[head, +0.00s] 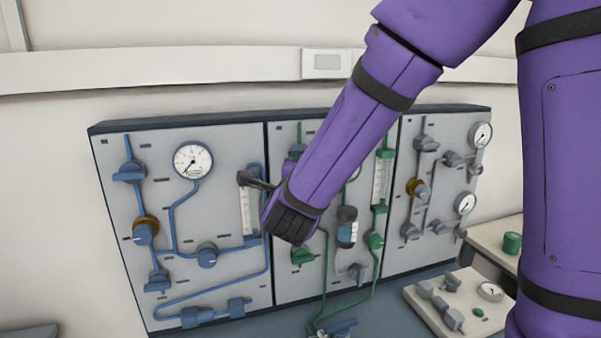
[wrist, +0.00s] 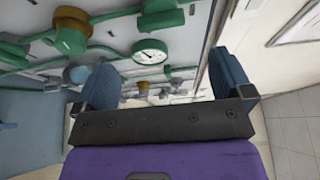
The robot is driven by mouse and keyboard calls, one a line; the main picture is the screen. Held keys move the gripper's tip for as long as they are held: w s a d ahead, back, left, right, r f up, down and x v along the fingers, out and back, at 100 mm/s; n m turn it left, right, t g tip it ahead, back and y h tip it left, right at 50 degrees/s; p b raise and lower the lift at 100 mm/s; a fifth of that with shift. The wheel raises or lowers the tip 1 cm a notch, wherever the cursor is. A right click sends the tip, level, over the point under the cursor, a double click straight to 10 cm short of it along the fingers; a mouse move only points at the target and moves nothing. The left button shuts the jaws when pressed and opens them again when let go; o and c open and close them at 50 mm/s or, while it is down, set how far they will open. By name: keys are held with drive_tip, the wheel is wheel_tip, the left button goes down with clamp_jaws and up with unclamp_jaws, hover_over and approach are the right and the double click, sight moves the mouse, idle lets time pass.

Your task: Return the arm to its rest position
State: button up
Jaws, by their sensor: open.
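My gripper (wrist: 164,68) shows in the wrist view with its two blue fingers spread wide apart and nothing between them. In the head view my purple arm reaches down and left from the upper right. Its dark end is in front of the wall panel, by the border of the blue-piped section (head: 185,262) and the green-piped section (head: 310,275). I cannot tell the exact gap to the panel.
A round gauge (head: 193,160) sits on the blue section. The grey-piped section (head: 400,240) is at right, with gauges and valves. A lower bench unit (head: 432,312) with knobs stands at lower right. The wall above the panel (head: 200,30) is clear at left.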

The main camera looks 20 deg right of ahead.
idle(0.5)
drive_tip(key=s+d+r+n+g+y, duration=0.2)
drive_tip(key=s+r+n+g+y, duration=0.25)
drive_tip(key=s+n+y, duration=0.7)
drive_tip(key=s+d+n+g+h, duration=0.2)
drive_tip(key=s+d+n+g, duration=0.1)
drive_tip(key=s, duration=0.5)
drive_tip(key=s+d+n+g+h, duration=0.2)
drive_tip(key=s+d+n+g, duration=0.1)
drive_tip(key=s+d+n, duration=0.3)
drive_tip(key=shift+s+f+n+g, duration=0.35)
drive_tip(key=shift+s+f+n, duration=0.05)
drive_tip(key=shift+s+n, duration=0.7)
drive_tip(key=shift+h, duration=0.25)
